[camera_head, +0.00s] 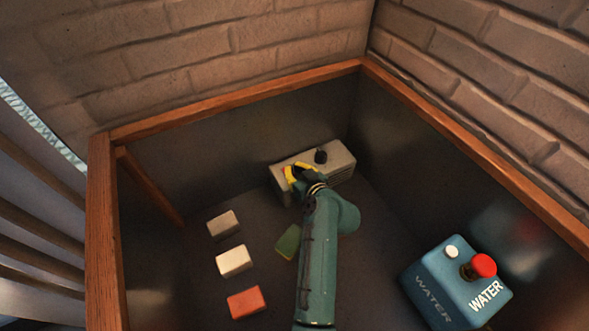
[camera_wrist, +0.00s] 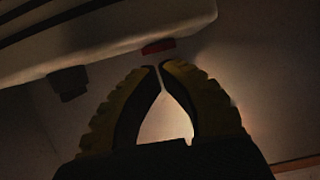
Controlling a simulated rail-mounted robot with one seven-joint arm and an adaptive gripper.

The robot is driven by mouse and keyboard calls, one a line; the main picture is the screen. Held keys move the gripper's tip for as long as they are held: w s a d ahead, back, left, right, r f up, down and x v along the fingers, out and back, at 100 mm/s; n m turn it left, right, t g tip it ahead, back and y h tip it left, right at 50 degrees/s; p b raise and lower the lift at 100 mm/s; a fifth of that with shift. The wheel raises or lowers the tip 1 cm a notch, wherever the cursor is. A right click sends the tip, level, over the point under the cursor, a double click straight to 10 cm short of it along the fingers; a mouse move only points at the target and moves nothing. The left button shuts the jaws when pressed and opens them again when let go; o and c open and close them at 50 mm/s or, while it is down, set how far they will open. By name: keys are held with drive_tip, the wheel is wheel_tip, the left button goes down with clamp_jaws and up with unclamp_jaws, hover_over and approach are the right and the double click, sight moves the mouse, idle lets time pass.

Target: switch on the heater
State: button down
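In the wrist view the pale box with dark slots (camera_wrist: 120,35) fills the upper left. A dark knob (camera_wrist: 68,83) and a small red part (camera_wrist: 158,46) show along its edge. My gripper (camera_head: 290,174) overlaps the box's left end in the head view and hides part of it. In the wrist view my gripper (camera_wrist: 159,66) has its yellow fingertips nearly together, nothing between them, just short of the red part. Contact is unclear.
A blue water box (camera_head: 455,285) with a red knob (camera_head: 484,265) stands at front right. A grey block (camera_head: 222,223), a cream block (camera_head: 233,261), a red block (camera_head: 246,302) and a green block (camera_head: 287,242) lie left of my arm. Wooden-rimmed walls (camera_head: 240,98) enclose the area.

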drive_tip(key=shift+s+d+f+b, duration=0.1)
drive_tip(key=shift+s+f+b, duration=0.1)
drive_tip(key=shift+f+b, duration=0.9)
drive_tip(key=shift+r, duration=0.55)
drive_tip(key=shift+r+p, duration=0.65)
drive_tip(key=shift+r, duration=0.05)
drive_tip(key=shift+s, duration=0.1)
drive_tip(key=v, duration=0.7)
drive_tip(key=shift+s, duration=0.2)
